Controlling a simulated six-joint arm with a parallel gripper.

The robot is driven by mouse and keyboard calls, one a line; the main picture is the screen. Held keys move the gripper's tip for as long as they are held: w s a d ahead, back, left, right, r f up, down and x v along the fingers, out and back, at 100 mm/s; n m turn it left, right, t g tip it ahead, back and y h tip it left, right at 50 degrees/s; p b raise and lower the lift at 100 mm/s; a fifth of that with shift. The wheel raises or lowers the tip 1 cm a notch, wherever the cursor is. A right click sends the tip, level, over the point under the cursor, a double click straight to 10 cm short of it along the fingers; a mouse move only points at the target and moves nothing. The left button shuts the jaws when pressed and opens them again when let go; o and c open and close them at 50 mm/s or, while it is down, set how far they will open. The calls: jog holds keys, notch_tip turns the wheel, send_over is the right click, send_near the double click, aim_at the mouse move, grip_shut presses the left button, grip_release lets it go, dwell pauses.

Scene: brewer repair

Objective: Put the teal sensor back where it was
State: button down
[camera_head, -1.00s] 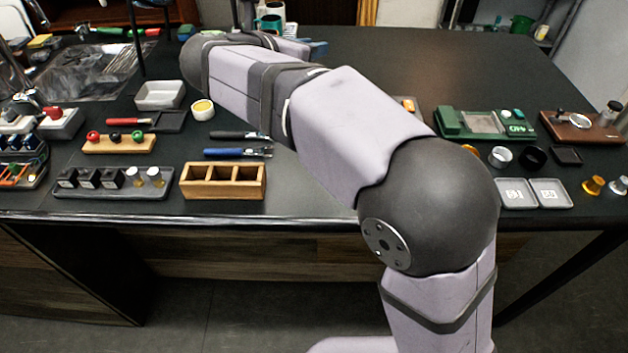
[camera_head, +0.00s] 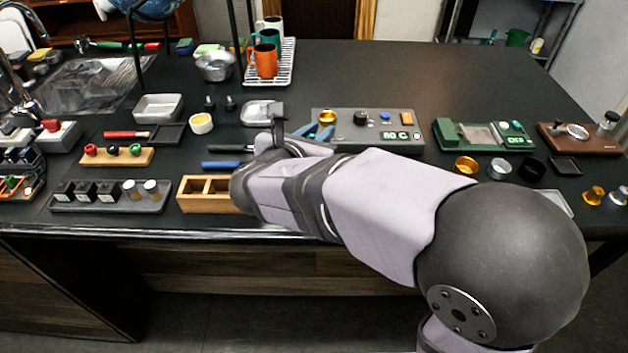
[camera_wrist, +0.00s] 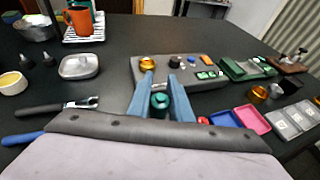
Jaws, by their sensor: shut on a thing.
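My gripper (camera_wrist: 160,79) has blue fingers and is shut on the teal sensor (camera_wrist: 160,102), a small round green-teal piece low between the fingers in the wrist view. In the head view my gripper (camera_head: 319,132) is at the left front end of a grey control unit (camera_head: 345,139), and the sensor cannot be made out there. In the wrist view the fingertips overlap the unit's near edge; contact cannot be told.
A wooden box with compartments (camera_head: 190,203) lies partly behind my arm. A green scale (camera_head: 455,134) stands right of the unit. A lidded metal dish (camera_head: 257,117) is left of it. Blue and magenta trays (camera_wrist: 252,118) lie right of my gripper. The rear right counter is clear.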

jog(key=shift+f+b, duration=0.45)
jog(key=shift+f, duration=4.35)
jog(key=shift+f, duration=0.2)
jog(key=c, duration=1.6)
grip_release()
jog(key=shift+r, duration=0.15)
jog(key=shift+r, duration=0.15)
jog(key=v, duration=1.2)
jog(key=shift+d, duration=0.15)
